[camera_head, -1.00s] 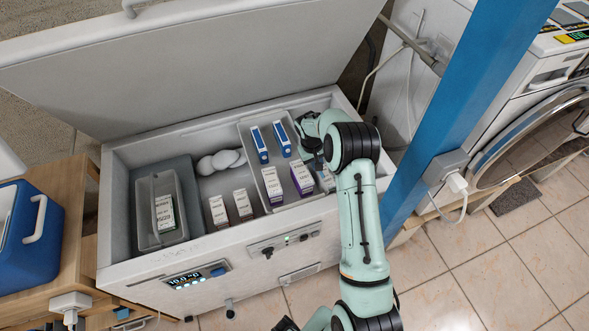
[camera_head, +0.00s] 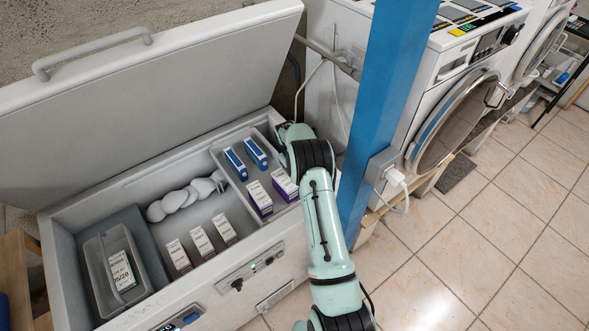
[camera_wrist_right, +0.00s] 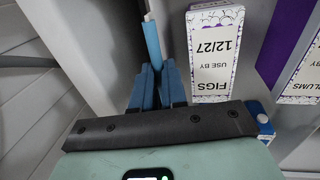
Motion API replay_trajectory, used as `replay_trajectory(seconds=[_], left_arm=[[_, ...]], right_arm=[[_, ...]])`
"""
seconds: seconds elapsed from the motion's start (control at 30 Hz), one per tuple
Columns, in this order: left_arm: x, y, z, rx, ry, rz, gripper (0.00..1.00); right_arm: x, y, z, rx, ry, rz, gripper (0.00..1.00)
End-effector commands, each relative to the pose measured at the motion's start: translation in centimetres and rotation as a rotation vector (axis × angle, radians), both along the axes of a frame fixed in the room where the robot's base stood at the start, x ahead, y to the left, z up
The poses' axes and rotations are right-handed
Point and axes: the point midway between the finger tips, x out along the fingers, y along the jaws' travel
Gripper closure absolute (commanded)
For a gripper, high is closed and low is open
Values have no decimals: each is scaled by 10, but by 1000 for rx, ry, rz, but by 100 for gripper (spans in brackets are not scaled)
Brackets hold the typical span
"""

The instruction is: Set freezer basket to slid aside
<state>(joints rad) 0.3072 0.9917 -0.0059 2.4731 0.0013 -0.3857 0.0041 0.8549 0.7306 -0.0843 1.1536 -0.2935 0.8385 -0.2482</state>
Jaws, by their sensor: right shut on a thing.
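The freezer basket (camera_head: 232,180) is a light grey open bin at the right end of the open chest freezer (camera_head: 75,275). It holds two blue boxes (camera_head: 256,153) and two white-and-purple boxes (camera_head: 258,200). My right arm reaches over its right side in the head view, with the fingertips hidden behind the wrist. My left gripper is out of view.
A smaller grey bin (camera_head: 100,262) with a labelled box sits at the freezer's left. White round packs (camera_head: 175,202) and three small labelled boxes (camera_head: 201,242) lie on the floor between. The raised lid (camera_head: 150,95) stands behind; a blue post (camera_head: 385,100) stands right.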

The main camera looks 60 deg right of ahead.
Motion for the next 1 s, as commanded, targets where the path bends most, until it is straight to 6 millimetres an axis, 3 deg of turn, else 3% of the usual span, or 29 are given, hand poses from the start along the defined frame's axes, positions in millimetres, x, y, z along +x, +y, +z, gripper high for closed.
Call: replay_trajectory(seconds=[0.17,0.2,0.27,0.3,0.67,0.77,1.0], left_arm=[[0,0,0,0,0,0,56],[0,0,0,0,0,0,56],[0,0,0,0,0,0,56],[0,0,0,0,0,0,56],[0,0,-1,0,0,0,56],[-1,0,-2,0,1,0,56],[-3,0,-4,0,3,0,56]], right_arm=[[-3,-6,3,-14,1,-1,100],[-3,-6,3,-15,1,-1,84],[-3,-6,3,-15,1,-1,65],[-3,-5,2,-14,2,-1,62],[0,-2,7,-9,-1,0,62],[1,0,21,-11,-1,0,62],[6,9,73,-13,-2,2,62]])
